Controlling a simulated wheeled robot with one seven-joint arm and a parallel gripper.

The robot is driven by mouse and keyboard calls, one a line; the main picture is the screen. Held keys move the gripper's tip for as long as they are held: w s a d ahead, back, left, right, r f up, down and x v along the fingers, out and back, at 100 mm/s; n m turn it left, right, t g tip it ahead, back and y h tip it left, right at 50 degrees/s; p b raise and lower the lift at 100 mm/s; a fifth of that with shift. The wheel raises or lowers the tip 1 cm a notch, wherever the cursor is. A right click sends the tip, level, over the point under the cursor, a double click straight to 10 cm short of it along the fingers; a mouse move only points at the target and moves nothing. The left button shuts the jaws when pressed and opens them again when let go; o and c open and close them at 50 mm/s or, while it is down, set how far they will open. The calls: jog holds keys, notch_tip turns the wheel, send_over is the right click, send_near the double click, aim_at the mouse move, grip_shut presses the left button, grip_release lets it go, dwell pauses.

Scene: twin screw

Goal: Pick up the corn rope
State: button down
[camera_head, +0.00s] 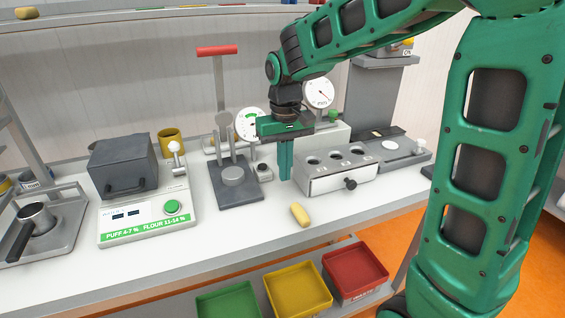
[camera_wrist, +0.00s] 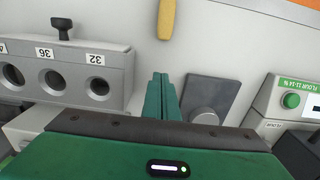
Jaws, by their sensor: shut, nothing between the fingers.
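The corn rope (camera_head: 299,214) is a short, pale yellow, rounded stick lying on the white bench near its front edge. It also shows in the wrist view (camera_wrist: 167,19) at the top, partly cut off by the frame edge. My gripper (camera_head: 285,177) points down above the bench, behind the corn rope and apart from it. In the wrist view its green fingers (camera_wrist: 160,78) are together with nothing between them.
A grey block with numbered holes (camera_head: 338,171) stands right of my gripper. A dark press plate (camera_head: 236,190) is at its left, and a moisture meter (camera_head: 147,207) further left. Green (camera_head: 228,302), yellow (camera_head: 297,290) and red (camera_head: 355,271) trays sit below the front edge. Bench around the rope is clear.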

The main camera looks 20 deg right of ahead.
aim_at(290, 205)
notch_tip(290, 205, down, 5)
jog(key=shift+r, duration=0.15)
jog(key=shift+s+f, duration=0.25)
jog(key=shift+f, duration=0.05)
jog(key=shift+s, duration=1.8)
jog(key=shift+s, duration=0.1)
